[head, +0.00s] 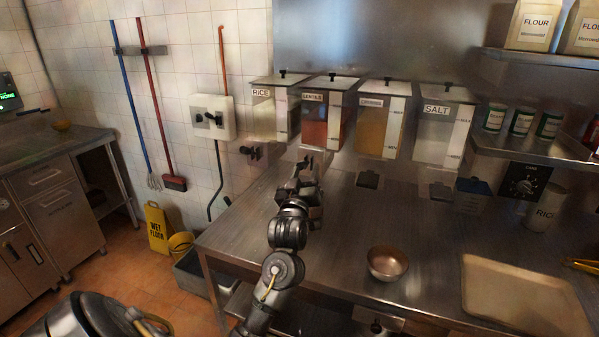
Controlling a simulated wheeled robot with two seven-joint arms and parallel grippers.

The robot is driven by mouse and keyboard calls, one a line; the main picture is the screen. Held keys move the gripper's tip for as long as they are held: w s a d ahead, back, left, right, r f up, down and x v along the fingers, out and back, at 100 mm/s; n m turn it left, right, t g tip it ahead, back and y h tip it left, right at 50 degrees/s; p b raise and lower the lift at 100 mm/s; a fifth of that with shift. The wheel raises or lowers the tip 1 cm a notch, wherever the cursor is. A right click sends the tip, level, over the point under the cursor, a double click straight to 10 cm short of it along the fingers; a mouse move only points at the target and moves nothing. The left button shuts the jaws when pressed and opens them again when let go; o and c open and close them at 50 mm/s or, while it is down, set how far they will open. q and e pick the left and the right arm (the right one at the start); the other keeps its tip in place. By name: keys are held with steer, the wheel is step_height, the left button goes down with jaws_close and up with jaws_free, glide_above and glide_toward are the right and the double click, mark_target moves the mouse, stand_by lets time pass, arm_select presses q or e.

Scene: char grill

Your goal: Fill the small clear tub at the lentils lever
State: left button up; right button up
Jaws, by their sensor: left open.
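The lentils dispenser (314,122) is a clear wall bin with red-orange contents. It hangs second from the left in a row of dispensers above the steel counter. My left gripper (312,160) is open and reaches up just below this dispenser. The gripper and wrist cover the area where the lentils lever would be, so I cannot see that lever. I cannot clearly make out the small clear tub. Whether anything stands between the fingers is too small and dark to tell. My right gripper is not in view.
The rice (263,117), orange-filled (371,128) and salt (433,140) dispensers flank the lentils. A copper-coloured bowl (388,263) and beige tray (522,295) sit on the counter. A blue container (474,187) stands at the back. The middle counter is mostly clear.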

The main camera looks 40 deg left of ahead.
mark_target(301, 164)
arm_select(q)
steer(key=w+a+n+g+y+p, duration=0.1)
steer(key=w+a+n+g, duration=0.1)
steer(key=n, duration=0.1)
steer(key=w+a+f+n+g+y+p, duration=0.1)
steer(key=w+a+n+g, duration=0.1)
steer(key=w+a+n, duration=0.1)
steer(key=w+a+f+n+g+y+p, duration=0.1)
steer(key=w+a+n+p, duration=0.1)
steer(key=n, duration=0.1)
steer(key=shift+w+a+f+n+g, duration=0.15)
steer(key=shift+w+a+n+g, duration=0.1)
steer(key=shift+a+n+g, duration=0.15)
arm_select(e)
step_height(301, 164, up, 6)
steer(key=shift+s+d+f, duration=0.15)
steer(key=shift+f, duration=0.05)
arm_select(q)
steer(key=shift+d, duration=0.1)
jaws_close()
